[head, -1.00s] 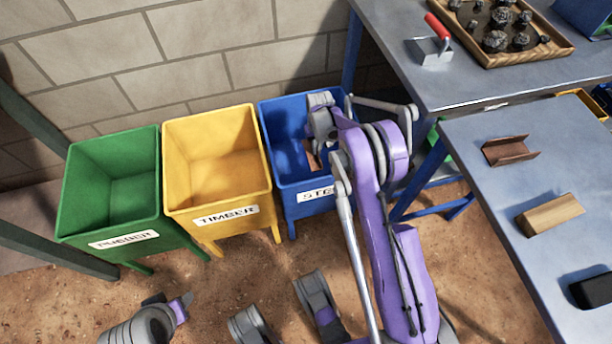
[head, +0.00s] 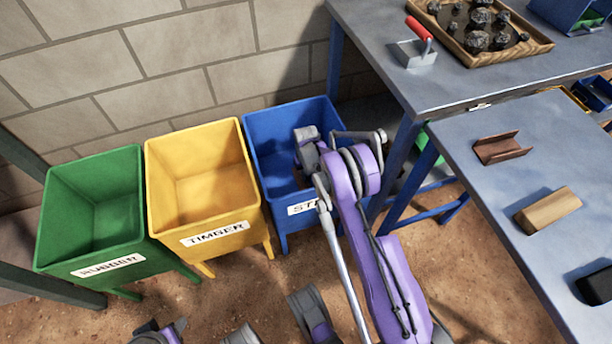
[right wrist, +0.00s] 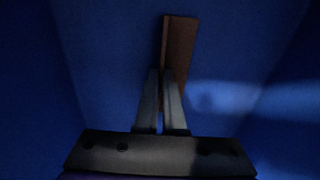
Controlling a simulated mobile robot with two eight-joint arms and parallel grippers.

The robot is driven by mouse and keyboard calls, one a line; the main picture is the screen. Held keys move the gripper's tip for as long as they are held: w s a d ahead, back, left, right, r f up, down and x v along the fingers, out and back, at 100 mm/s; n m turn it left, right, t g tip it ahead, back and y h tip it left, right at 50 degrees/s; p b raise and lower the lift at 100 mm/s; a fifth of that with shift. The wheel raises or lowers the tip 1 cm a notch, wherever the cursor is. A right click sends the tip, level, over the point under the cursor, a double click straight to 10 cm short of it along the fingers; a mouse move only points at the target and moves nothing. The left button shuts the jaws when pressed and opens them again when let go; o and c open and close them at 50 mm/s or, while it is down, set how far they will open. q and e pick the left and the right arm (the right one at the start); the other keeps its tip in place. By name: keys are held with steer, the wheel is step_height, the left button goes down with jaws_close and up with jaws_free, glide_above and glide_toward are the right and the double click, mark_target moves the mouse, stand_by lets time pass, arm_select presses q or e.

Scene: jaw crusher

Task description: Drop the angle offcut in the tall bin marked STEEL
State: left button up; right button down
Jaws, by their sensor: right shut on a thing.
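The tall blue bin (head: 262,160) stands right of the yellow one in the head view; its label, partly covered by my right arm, shows "ST". My right gripper reaches down inside this bin, and its fingers are largely hidden there in the head view. In the right wrist view my right gripper (right wrist: 163,78) is shut on the angle offcut (right wrist: 182,45), a narrow reddish-brown strip extending past the fingertips. Blue bin walls surround it. Whether the offcut touches the bin floor I cannot tell.
A yellow TIMBER bin (head: 247,200) and a green RUBBER bin (head: 52,235) stand to the left. A bench at right holds a brown channel piece (head: 500,148), a wood block (head: 547,211) and a black block (head: 596,286).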

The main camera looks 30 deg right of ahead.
steer(key=shift+f, duration=0.1)
steer(key=c, duration=1.4)
jaws_free()
steer(key=o, duration=0.4)
